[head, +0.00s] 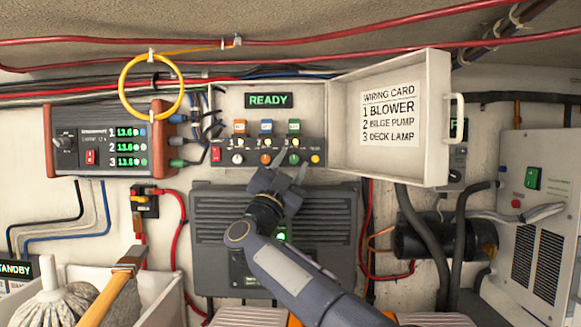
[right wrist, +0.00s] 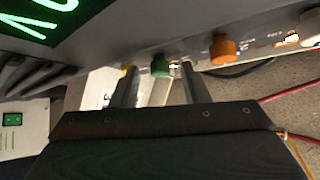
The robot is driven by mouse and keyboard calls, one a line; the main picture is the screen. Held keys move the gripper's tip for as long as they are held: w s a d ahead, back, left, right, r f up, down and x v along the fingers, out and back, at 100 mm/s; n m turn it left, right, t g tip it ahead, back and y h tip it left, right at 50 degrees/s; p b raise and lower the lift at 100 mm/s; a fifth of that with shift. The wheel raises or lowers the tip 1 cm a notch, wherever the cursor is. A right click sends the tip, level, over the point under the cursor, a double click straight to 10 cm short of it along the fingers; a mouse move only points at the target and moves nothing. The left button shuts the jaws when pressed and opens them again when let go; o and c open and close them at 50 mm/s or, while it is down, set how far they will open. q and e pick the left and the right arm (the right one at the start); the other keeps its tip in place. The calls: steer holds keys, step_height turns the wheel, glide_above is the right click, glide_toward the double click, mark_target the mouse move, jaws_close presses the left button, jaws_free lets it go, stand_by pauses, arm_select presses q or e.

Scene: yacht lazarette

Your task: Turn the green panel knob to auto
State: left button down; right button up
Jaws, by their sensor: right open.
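The control panel (head: 225,153) has a row of white, orange and green knobs under small coloured labels. The green knob (head: 294,159) is the rightmost of these. It also shows in the right wrist view (right wrist: 160,65). My right gripper (head: 289,168) is open just below and in front of it. In the right wrist view, the gripper's two fingers (right wrist: 158,84) stand apart, with the green knob between and just beyond their tips. I cannot tell whether they touch it. The knob's pointer setting is too small to read. My left gripper is not in view.
An orange knob (head: 266,159) sits close left of the green one, and a yellow button (head: 315,159) close right. A green READY display (head: 268,100) is above. An open white cover (head: 436,120) with a wiring card juts out at the right. A grey box (head: 335,215) is below.

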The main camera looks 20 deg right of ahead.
steer(key=b+v, duration=0.3)
steer(key=v, duration=0.4)
steer(key=shift+s+a+b, duration=0.15)
steer(key=shift+a+b, duration=0.1)
steer(key=shift+b, duration=0.1)
steer(key=shift+f, duration=0.25)
